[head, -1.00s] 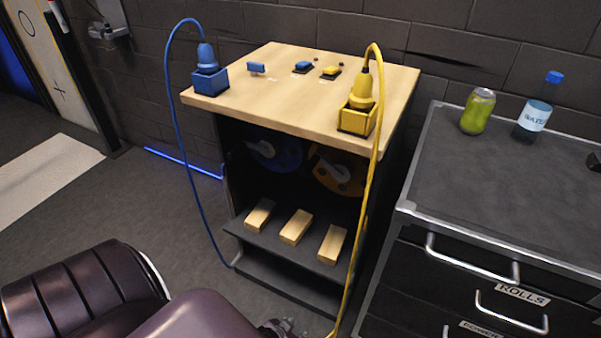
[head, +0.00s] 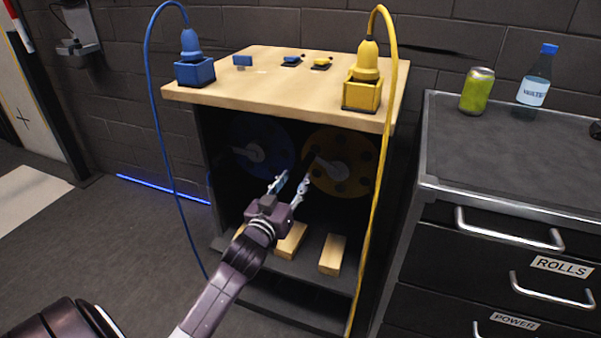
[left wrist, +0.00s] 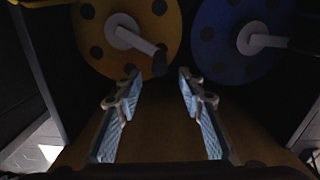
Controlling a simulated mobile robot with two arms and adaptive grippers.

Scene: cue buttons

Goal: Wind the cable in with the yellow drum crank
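The yellow drum (head: 368,155) is a perforated disc inside the open cabinet, under the wooden top, on the right. Its crank (head: 330,165) has a pale arm and a dark grip. My left gripper (head: 291,183) is open and empty, in front of the cabinet opening, just below and left of this crank. In the left wrist view, the yellow drum (left wrist: 96,38) is upper left. The crank's dark grip (left wrist: 159,64) lies just beyond the gap between my fingertips (left wrist: 158,77), apart from them. The yellow cable (head: 375,190) hangs down the cabinet's right front. My right gripper is out of view.
The blue drum (head: 262,142) with its own crank is left of the yellow one. Wooden blocks (head: 332,254) lie on the lower shelf. The blue cable (head: 165,150) hangs at left. A drawer unit (head: 490,170) stands right.

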